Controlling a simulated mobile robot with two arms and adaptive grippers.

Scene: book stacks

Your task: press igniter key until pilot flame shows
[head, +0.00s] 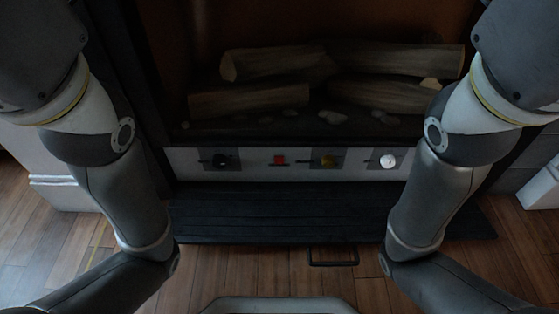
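A fireplace with a light control strip (300,162) faces me in the head view. No flame shows among the logs (270,65). Both my arms come in from the sides and bend down out of the picture. Neither gripper is in view.
A dark slatted hearth ledge (300,212) juts out below the strip, with a black handle (333,262) in front of it. The wooden floor (240,270) is clear around it. White trim (62,190) stands at the left.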

